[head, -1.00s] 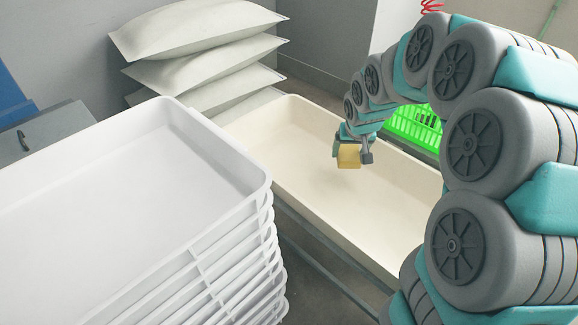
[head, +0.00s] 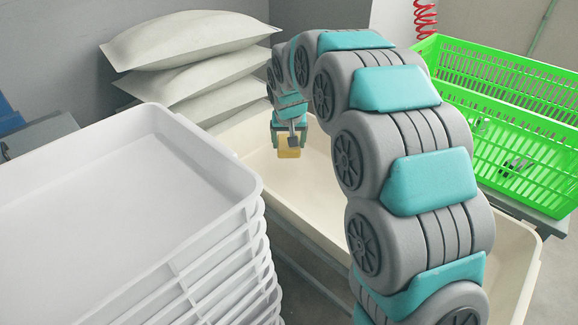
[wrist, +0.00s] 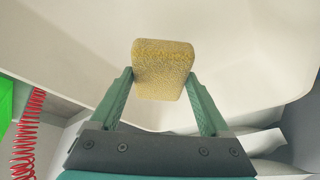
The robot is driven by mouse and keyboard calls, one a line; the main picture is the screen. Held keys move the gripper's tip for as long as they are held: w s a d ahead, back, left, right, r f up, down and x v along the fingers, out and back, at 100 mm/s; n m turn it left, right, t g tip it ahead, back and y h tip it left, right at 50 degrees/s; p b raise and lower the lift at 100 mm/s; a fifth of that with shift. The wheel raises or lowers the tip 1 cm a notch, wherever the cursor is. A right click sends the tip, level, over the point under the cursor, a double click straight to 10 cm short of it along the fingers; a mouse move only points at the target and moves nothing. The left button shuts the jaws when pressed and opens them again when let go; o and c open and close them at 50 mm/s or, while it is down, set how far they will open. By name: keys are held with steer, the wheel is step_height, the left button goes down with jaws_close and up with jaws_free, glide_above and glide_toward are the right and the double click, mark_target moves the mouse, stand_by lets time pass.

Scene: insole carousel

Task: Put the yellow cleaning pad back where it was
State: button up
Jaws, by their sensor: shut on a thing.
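The yellow cleaning pad (head: 289,153) is held between the fingers of my gripper (head: 289,142). The wrist view shows the pad (wrist: 163,70) as a rough yellow block between the two green fingers (wrist: 160,88), which are shut on it. The pad hangs over the cream trough (head: 318,185), towards its far left end in the head view. The pale trough wall (wrist: 250,45) fills the background of the wrist view. I cannot tell how far the pad is above the trough floor. My arm hides the middle of the trough.
A stack of white trays (head: 130,200) stands at left, close to the trough. Pale sacks (head: 185,45) are piled behind. Green crates (head: 520,150) with small dark items stand at right beyond the trough. A red coiled hose (head: 425,22) hangs at the back and also shows in the wrist view (wrist: 25,135).

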mark_target(289, 171)
step_height(289, 171, down, 9)
steer(key=shift+r+b, duration=0.1)
steer(key=shift+b, duration=0.3)
steer(key=o, duration=1.2)
steer(key=shift+c, duration=0.2)
steer(key=p+v, duration=0.1)
steer(key=v, duration=1.1)
steer(key=shift+r, duration=0.15)
